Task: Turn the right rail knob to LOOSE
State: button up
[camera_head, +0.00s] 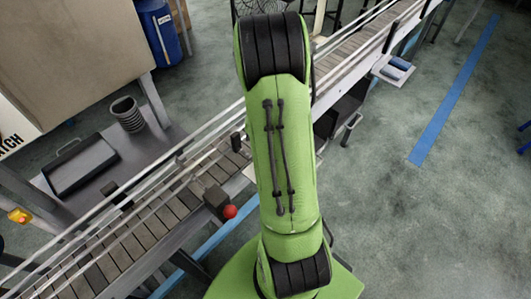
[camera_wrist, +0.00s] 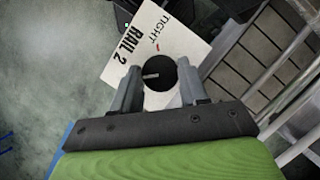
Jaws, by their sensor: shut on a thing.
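In the wrist view, a round black knob (camera_wrist: 161,75) with a pale pointer line sits on a white plate (camera_wrist: 188,45) printed RAIL 2 and TIGHT. The pointer line lies toward the left of the knob in that view. A small red mark shows on the plate near TIGHT. No LOOSE label is visible; the lower part of the plate is hidden by my gripper. My gripper (camera_wrist: 160,85) has one grey finger on each side of the knob and is shut on it. In the head view my green arm hides the gripper and the knob.
A slatted conveyor (camera_head: 138,240) with metal rails runs diagonally, passing behind my arm. A red ball-shaped knob (camera_head: 230,212) sits on its near side. A black tray (camera_head: 80,165) and ribbed grey cup (camera_head: 127,113) stand on a side table. Open floor (camera_head: 430,210) lies right.

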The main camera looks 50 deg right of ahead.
jog(key=o, duration=1)
jog(key=shift+o, duration=0.2)
jog(key=shift+r, duration=0.1)
jog(key=p+v, duration=0.3)
jog(key=v, duration=1.2)
jog(key=shift+r+p, duration=0.3)
jog(key=shift+p, duration=0.05)
